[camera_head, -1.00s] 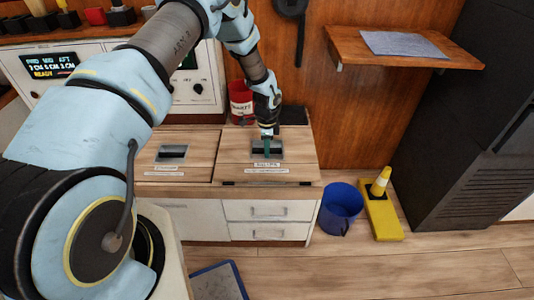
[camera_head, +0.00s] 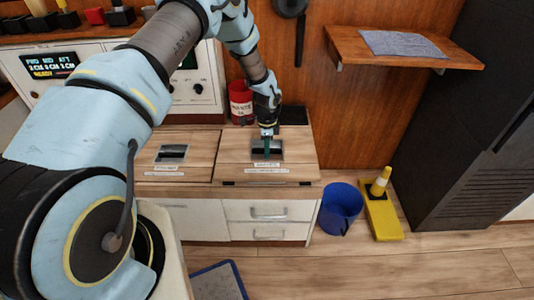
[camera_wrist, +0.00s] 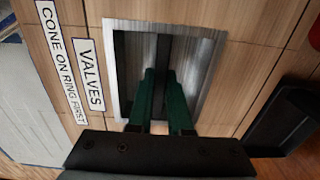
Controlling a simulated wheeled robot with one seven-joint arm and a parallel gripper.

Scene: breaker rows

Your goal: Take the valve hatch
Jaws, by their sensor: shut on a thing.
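The valve hatch (camera_head: 230,174) is a wooden lid on the right half of the low cabinet top and lies flat. It has a metal-framed recessed grip (camera_head: 278,150) with a dark bar inside. The wrist view shows its "VALVES" label (camera_wrist: 89,75) and the grip's metal frame (camera_wrist: 205,60). My gripper (camera_head: 267,150) points down into the recess. Its green fingers (camera_wrist: 163,95) are shut on the dark bar of the hatch handle, which they partly hide.
A second label (camera_wrist: 62,60) reads "CONE ON RING FIRST". Another hatch (camera_head: 150,172) lies to the left. A red container (camera_head: 240,100) stands behind. A blue bucket (camera_head: 341,207) and a yellow block with a cone (camera_head: 381,215) are on the floor at right. A wooden shelf (camera_head: 400,50) hangs above.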

